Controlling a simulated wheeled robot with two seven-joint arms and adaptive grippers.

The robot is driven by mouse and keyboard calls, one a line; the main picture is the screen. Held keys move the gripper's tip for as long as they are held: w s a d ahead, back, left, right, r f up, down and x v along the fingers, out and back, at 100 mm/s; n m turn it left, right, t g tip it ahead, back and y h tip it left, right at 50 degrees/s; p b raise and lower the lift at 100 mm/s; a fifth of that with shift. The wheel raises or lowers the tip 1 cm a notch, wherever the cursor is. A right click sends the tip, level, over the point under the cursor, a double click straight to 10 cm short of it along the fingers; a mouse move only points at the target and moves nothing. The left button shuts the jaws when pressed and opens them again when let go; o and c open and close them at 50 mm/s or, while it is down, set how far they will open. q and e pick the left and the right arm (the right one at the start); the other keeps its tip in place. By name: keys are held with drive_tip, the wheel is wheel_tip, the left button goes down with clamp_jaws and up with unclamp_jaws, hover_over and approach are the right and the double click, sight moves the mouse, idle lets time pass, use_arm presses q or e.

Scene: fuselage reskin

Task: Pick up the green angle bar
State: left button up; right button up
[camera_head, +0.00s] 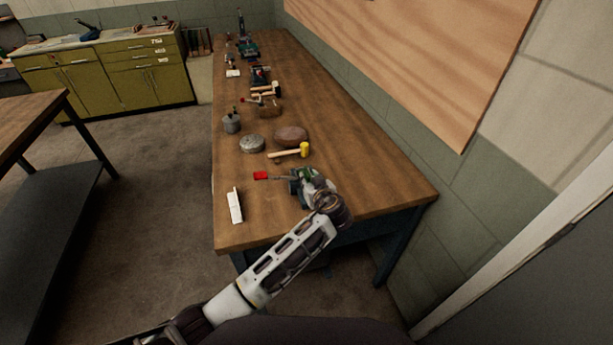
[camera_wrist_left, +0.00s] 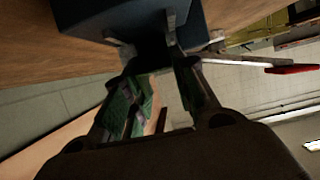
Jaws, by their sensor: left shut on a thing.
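My left gripper (camera_head: 304,184) is low over the near end of the wooden workbench, beside a dark blue-green piece (camera_head: 295,188). In the left wrist view a dark blue block (camera_wrist_left: 130,16) fills the top centre, and the fingertips of my left gripper (camera_wrist_left: 150,55) reach its lower edge. The gripper is shut on a part of this dark piece, but the grip point is partly hidden. I cannot make out an angle-bar shape; green patches show between the fingers. My right gripper is not in view.
A red-handled tool (camera_head: 261,176) lies just left of the gripper and a white bracket (camera_head: 235,205) near the front edge. A yellow-headed mallet (camera_head: 303,150), a round tin (camera_head: 252,144) and a brown oval block (camera_head: 291,135) lie behind. The wall (camera_head: 475,190) borders the bench's right side.

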use_arm(q)
drive_tip(key=shift+r, duration=0.1)
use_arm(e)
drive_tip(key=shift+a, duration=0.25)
use_arm(q)
drive_tip(key=shift+r, duration=0.85)
wheel_tip(320, 180, up, 8)
drive_tip(key=shift+r+b, duration=0.1)
drive_tip(key=shift+b, duration=0.35)
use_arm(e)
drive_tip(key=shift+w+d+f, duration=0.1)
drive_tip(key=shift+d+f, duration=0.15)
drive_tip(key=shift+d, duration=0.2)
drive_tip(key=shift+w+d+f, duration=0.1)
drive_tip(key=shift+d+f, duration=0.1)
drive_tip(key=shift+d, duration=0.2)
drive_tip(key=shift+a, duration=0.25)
use_arm(q)
drive_tip(key=shift+s, duration=0.1)
